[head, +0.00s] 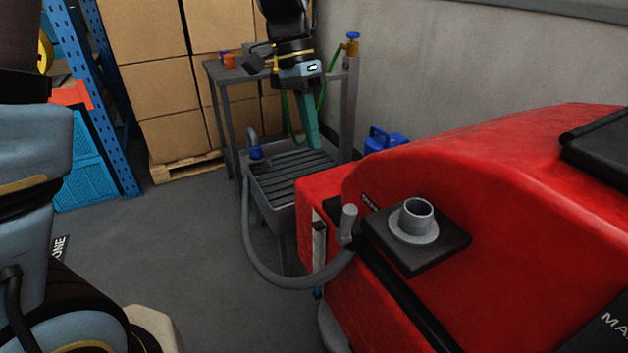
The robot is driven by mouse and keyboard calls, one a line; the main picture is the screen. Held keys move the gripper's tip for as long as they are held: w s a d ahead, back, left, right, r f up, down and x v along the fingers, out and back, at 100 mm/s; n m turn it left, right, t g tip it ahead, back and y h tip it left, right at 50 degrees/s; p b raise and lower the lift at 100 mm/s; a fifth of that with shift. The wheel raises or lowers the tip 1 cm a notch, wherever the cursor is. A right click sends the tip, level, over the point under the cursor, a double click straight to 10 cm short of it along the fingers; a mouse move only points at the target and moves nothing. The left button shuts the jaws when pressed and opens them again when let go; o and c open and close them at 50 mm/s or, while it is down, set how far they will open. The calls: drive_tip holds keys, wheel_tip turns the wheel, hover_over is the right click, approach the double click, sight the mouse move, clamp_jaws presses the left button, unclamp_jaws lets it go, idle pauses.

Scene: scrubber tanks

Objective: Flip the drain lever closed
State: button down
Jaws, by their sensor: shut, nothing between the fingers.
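A short grey lever (347,222) with a rounded end stands roughly upright on the red scrubber machine (480,170). It is at the near end of the grey hose (275,276), beside a small dark label that is too small to read with certainty. It looks like the drain lever. My gripper (310,144) hangs from the top of the picture with teal fingers pointing down. In the picture it is above and left of the lever and clearly apart from it. The fingers look shut and empty.
The hose loops to a slatted grey basin (287,172), its other end at a blue fitting (256,153). A grey round port (414,216) stands right of the lever. A grey table (235,72), cardboard boxes (165,100) and a blue can (385,140) stand behind.

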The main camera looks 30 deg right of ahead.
sight(347, 224)
drive_tip(key=shift+f, duration=0.1)
drive_tip(key=s+d+f+p, duration=0.1)
drive_tip(key=s+f+p, duration=0.2)
drive_tip(key=s+f, duration=0.4)
drive_tip(key=shift+f, duration=1.5)
